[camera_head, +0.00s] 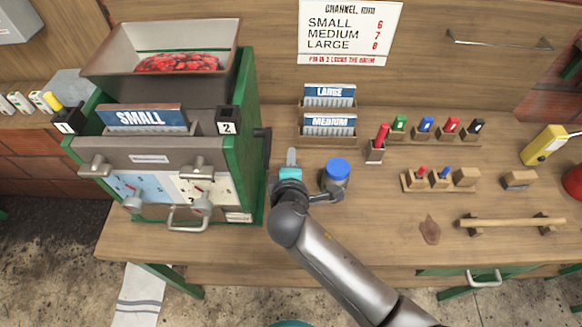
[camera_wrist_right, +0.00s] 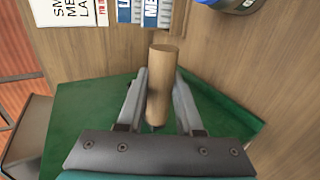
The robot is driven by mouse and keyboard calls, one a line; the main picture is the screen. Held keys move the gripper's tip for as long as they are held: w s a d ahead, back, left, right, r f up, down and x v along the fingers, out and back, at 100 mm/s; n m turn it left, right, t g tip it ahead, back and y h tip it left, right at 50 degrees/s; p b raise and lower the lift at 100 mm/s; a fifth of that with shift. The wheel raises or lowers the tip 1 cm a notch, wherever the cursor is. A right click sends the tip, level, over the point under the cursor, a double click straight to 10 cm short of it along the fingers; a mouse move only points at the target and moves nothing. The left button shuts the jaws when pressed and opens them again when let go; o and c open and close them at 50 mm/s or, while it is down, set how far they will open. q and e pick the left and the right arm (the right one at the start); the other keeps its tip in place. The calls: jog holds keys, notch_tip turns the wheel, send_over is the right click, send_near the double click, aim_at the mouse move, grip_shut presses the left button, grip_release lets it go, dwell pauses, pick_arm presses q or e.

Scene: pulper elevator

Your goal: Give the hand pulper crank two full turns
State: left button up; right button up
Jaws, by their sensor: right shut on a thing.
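The hand pulper (camera_head: 150,157) is a green and grey machine on the left of the bench, with red cherries (camera_head: 177,62) in its top hopper. Its dark crank arm (camera_head: 265,150) is on the right side and points downward. The wooden crank handle (camera_wrist_right: 160,85) shows in the right wrist view between the two fingers, which close on its sides. My right gripper (camera_head: 291,160), with a teal part, is beside the pulper in the head view; it also shows in the right wrist view (camera_wrist_right: 160,95). My left gripper is out of view.
A blue-lidded jar (camera_head: 336,175) stands close to the right of my right gripper. Behind are plate racks marked LARGE (camera_head: 329,91) and MEDIUM (camera_head: 329,121). Coloured markers (camera_head: 425,124) stand in blocks further right. The bench front at centre right is mostly clear.

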grip_shut()
jog(key=f+b, duration=0.1)
jog(key=f, duration=0.1)
jog(key=f+b, duration=0.1)
jog(key=shift+w+f+b, duration=0.35)
jog(key=shift+w, duration=0.05)
